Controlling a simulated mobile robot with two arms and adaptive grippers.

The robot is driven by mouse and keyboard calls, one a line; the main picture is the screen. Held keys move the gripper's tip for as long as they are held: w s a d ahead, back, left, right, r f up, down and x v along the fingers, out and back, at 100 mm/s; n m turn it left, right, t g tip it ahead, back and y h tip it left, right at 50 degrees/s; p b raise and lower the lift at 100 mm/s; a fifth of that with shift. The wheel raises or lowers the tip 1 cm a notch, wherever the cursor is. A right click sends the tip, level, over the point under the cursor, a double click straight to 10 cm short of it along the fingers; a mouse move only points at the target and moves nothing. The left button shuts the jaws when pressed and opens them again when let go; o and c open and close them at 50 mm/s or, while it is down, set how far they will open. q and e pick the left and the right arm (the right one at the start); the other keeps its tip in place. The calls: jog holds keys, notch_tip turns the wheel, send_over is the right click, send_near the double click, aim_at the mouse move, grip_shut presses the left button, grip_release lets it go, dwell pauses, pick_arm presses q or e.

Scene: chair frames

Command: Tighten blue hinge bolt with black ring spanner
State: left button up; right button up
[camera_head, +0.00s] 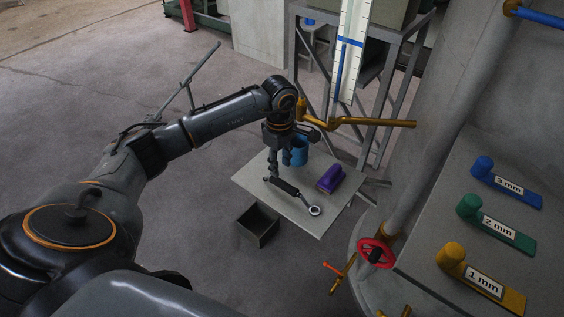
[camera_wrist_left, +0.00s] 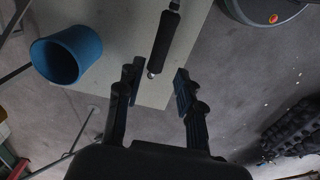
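The black ring spanner (camera_head: 285,187) lies on a small grey table, its silver ring end towards the lower right. My left gripper (camera_head: 280,165) is just above its handle end. In the left wrist view the gripper (camera_wrist_left: 160,82) is open and empty. The spanner's black handle (camera_wrist_left: 165,40) lies ahead, roughly in line with the gap between the fingers and apart from them. I cannot single out the blue hinge bolt; a blue bar (camera_head: 538,16) shows at the top right edge. My right gripper is out of view.
The table (camera_head: 314,229) also holds a blue cup (camera_head: 300,149) and a purple object (camera_head: 330,178). A dark open box (camera_head: 257,225) stands on the floor. A red handwheel (camera_head: 376,252) and labelled gauges (camera_head: 495,229) are at right.

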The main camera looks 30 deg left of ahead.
aim_at(282, 181)
pick_arm(q)
notch_tip(282, 181, down, 7)
jog(key=b, duration=0.3)
jog(key=shift+d+f+b, duration=0.1)
jog(key=shift+d+b, duration=0.05)
jog(key=shift+b, duration=0.2)
jog(key=shift+f, duration=0.15)
jog(key=shift+c, duration=0.4)
grip_shut()
jog(key=shift+r, duration=0.25)
jog(key=shift+r+p, duration=0.55)
jog(key=shift+r, duration=0.05)
jog(key=shift+r+p, duration=0.95)
jog(key=shift+r, duration=0.8)
